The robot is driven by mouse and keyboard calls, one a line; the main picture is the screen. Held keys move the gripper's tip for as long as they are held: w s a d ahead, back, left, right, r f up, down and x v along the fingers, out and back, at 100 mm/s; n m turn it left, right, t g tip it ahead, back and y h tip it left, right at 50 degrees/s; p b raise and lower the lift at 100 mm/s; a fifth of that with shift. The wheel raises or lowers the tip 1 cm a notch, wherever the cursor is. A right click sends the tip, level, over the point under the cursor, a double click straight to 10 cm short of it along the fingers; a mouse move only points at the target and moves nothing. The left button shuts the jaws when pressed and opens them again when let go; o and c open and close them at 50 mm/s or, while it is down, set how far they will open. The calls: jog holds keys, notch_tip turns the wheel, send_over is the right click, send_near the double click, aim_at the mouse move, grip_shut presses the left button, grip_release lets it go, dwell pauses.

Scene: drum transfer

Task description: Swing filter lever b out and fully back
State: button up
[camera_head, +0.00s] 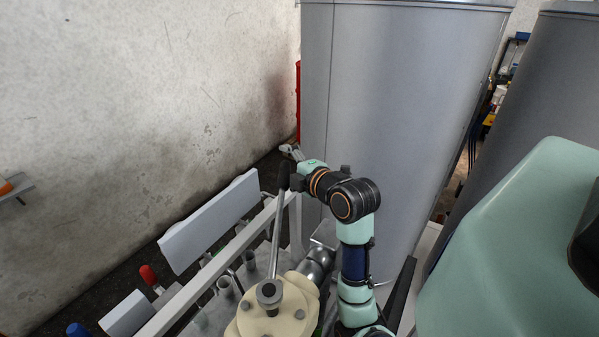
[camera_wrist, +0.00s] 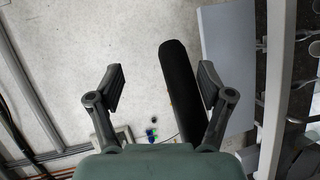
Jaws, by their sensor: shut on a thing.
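The filter lever is a metal rod (camera_head: 277,235) with a black handle (camera_head: 284,175), rising from a round hub (camera_head: 269,291) on a cream valve body (camera_head: 285,318) in the head view. It stands nearly upright in the picture, leaning slightly right. In the wrist view the handle (camera_wrist: 181,90) passes between the two fingers of my gripper (camera_wrist: 160,85), against the right finger, with a gap towards the left one. No letter marking the lever is visible.
A large grey drum-like vessel (camera_head: 400,110) stands right behind my arm. A white rail (camera_head: 215,267) and a pale panel (camera_head: 210,220) lie left of the lever. A red-handled part (camera_head: 148,275) is further left.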

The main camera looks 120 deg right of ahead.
jog(key=f+p+v, duration=0.1)
jog(key=p+v, duration=0.5)
jog(key=p, duration=0.1)
jog(key=shift+a+r, duration=0.3)
jog(key=shift+a, duration=0.25)
jog(key=shift+c, duration=0.4)
